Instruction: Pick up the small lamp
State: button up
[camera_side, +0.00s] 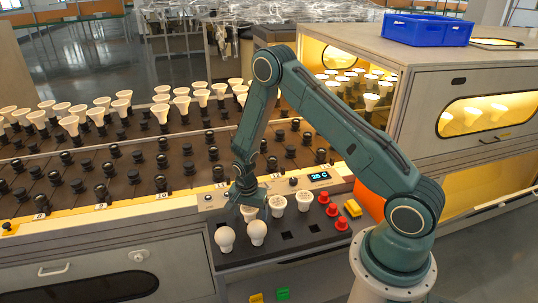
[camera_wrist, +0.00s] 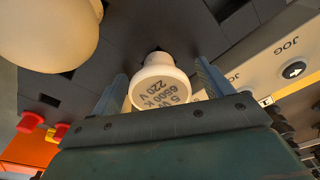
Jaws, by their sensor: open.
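A small white lamp (camera_wrist: 160,80) stands in the dark panel, its face printed with 5 W, 6500 K and 220 V. In the wrist view my gripper (camera_wrist: 158,88) is open, with one finger on each side of this lamp; whether they touch it I cannot tell. In the side view my gripper (camera_side: 246,196) points down over the panel, and the lamp (camera_side: 248,214) shows just below it. Two wider white lamps (camera_side: 277,206) stand to its right. Two round bulbs (camera_side: 257,232) stand in front; one large bulb (camera_wrist: 48,30) fills the wrist view's top left.
Red buttons (camera_side: 331,210) and a yellow one (camera_side: 352,208) are right of the lamps. A display reading 28 C (camera_side: 319,176) is behind them. Racks of sockets with several lamps (camera_side: 70,125) spread behind and left. A lit cabinet (camera_side: 430,75) with a blue crate (camera_side: 427,29) stands right.

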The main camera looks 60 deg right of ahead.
dwell(0.5)
jog(key=c, duration=1.1)
jog(key=shift+r, duration=0.1)
notch_tip(320, 180, up, 20)
jog(key=shift+f, duration=0.1)
dwell(0.7)
